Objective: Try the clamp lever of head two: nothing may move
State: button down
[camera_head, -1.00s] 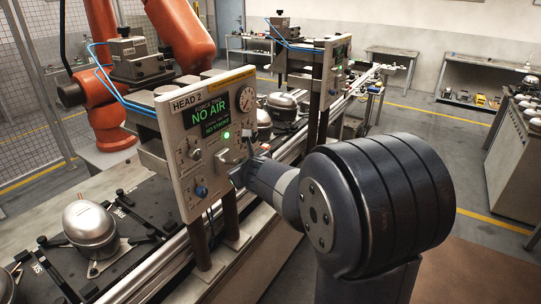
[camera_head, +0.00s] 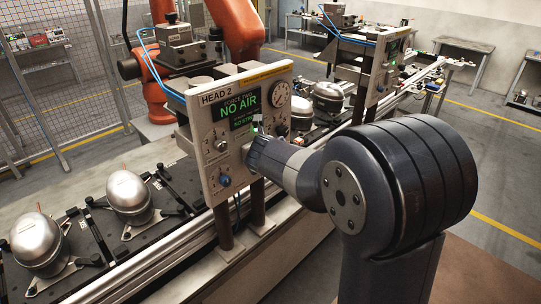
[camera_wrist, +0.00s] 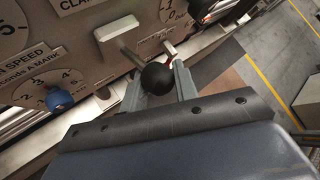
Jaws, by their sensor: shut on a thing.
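The head two panel (camera_head: 212,125) is a pale upright plate marked HEAD 2, with a green display (camera_head: 241,107) reading NO AIR. In the wrist view, the clamp lever's black ball knob (camera_wrist: 157,78) sits on a thin metal rod coming from the panel face. My gripper (camera_wrist: 160,86) is shut on this knob, one grey finger on each side. Part of a label beginning CLA (camera_wrist: 80,4) shows above. In the head view, my gripper (camera_head: 252,150) is at the panel's lower right, and my wrist hides the knob.
A blue knob (camera_wrist: 59,98) on the speed dial is left of my gripper. Silver compressors (camera_head: 130,196) sit on black pallets along the conveyor. An orange robot arm (camera_head: 236,28) stands behind the panel. A second head (camera_head: 381,70) is farther back.

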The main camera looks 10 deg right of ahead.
jog(key=shift+w+a+r, duration=0.1)
jog(key=shift+r, duration=0.25)
jog(key=c, duration=1.2)
grip_release()
jog(key=shift+o, duration=0.4)
jog(key=shift+f, duration=0.15)
jog(key=v, duration=1.1)
jog(key=shift+f, duration=0.15)
